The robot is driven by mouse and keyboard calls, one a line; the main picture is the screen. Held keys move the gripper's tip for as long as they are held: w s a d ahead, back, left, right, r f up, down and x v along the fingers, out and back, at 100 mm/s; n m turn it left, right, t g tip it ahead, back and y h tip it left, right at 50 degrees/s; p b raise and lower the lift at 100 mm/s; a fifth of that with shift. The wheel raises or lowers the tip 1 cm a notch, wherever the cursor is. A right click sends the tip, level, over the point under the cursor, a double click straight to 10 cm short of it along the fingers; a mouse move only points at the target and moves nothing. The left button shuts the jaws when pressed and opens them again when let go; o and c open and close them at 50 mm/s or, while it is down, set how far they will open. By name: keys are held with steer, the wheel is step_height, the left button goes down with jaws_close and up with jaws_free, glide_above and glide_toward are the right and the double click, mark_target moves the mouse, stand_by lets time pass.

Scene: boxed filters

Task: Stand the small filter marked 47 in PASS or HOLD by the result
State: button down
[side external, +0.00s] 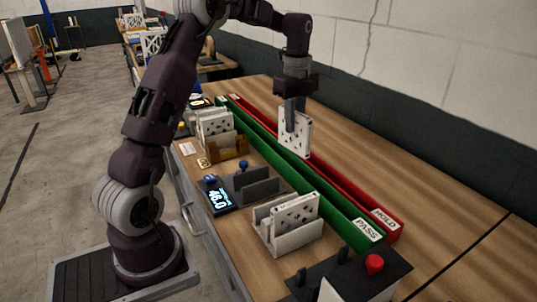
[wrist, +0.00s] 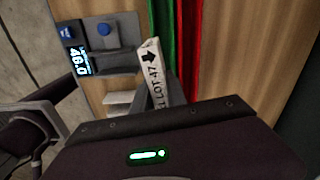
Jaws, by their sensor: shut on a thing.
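My gripper (side external: 289,110) is shut on a white, dark-spotted filter (side external: 301,134), held upright. In the wrist view the filter's edge (wrist: 152,62) reads LOT 47 beside a black arrow. In the side view the filter overlaps the long green trough (side external: 340,206) marked PASS and the red trough (side external: 352,188) marked HOLD behind it. Its height over them is hard to tell. In the wrist view the green trough (wrist: 163,35) and red trough (wrist: 187,45) run to the filter's right. A tester display (side external: 217,197) seems to read 46.0; it also shows in the wrist view (wrist: 76,60).
A pale rack (side external: 272,238) holding a spotted filter stands in front of the troughs. White filters (side external: 214,124) stand by a brown holder (side external: 230,150). A dark box with a red button (side external: 375,264) is at the near end. Bare table lies beyond the red trough.

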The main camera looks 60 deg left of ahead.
mark_target(296, 153)
steer(key=shift+w+f+m, duration=0.1)
steer(key=shift+w+m, duration=0.35)
steer(key=shift+m, duration=0.15)
step_height(296, 153, down, 10)
steer(key=shift+w+r, duration=0.1)
steer(key=c, duration=1.3)
jaws_free()
steer(key=shift+c, duration=0.2)
